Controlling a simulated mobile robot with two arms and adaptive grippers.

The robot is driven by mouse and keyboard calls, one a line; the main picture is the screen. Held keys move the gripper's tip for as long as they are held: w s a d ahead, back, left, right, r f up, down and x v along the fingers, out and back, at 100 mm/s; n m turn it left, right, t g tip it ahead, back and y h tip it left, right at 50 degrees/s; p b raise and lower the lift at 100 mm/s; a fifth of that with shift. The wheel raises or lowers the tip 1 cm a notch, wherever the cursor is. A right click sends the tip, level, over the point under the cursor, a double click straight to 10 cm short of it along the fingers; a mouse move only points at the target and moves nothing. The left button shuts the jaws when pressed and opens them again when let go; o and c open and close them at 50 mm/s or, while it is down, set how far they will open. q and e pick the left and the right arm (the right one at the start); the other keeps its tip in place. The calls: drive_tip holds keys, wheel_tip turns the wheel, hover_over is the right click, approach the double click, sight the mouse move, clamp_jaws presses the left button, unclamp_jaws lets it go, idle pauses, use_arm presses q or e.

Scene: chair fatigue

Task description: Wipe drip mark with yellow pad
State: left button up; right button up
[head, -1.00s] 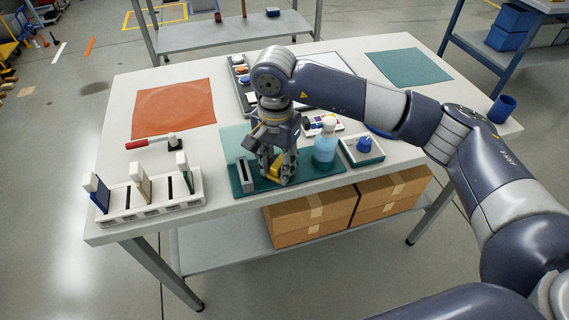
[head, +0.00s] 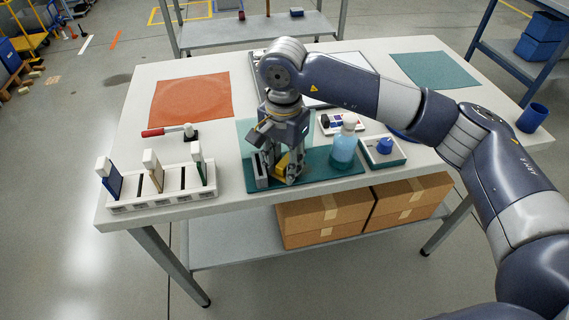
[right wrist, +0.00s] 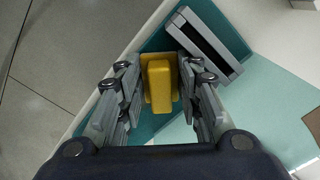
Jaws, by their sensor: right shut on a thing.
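The yellow pad (head: 282,163) is at the front of the table on a dark teal tray (head: 330,168). In the right wrist view the yellow pad (right wrist: 160,84) has a raised block on a flat base and lies between the fingers. My right gripper (head: 282,178) points down over the tray and is shut on the pad; it also shows in the right wrist view (right wrist: 162,88). A pale green translucent sheet (head: 246,130) lies behind the tray. I cannot make out a drip mark. My left gripper is not in view.
A grey slotted holder (head: 260,170) stands just left of the gripper, and a blue spray bottle (head: 343,150) to its right. A white rack (head: 160,190) with upright tools, a red-handled tool (head: 165,131) and an orange mat (head: 190,98) lie left.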

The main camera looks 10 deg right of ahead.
sight(310, 169)
drive_tip(key=shift+d, duration=0.55)
drive_tip(key=shift+d+r+b, duration=0.1)
drive_tip(key=shift+d+b, duration=0.2)
drive_tip(key=shift+d, duration=0.2)
drive_tip(key=shift+d+b, duration=0.4)
drive_tip(key=shift+d, duration=0.45)
drive_tip(key=shift+d+f+b, duration=0.2)
drive_tip(key=shift+d+b, duration=0.2)
drive_tip(key=shift+d, duration=0.75)
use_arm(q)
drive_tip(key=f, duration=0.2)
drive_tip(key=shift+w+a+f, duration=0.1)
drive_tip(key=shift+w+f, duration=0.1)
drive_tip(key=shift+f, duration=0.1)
use_arm(e)
drive_tip(key=shift+w+r, duration=0.1)
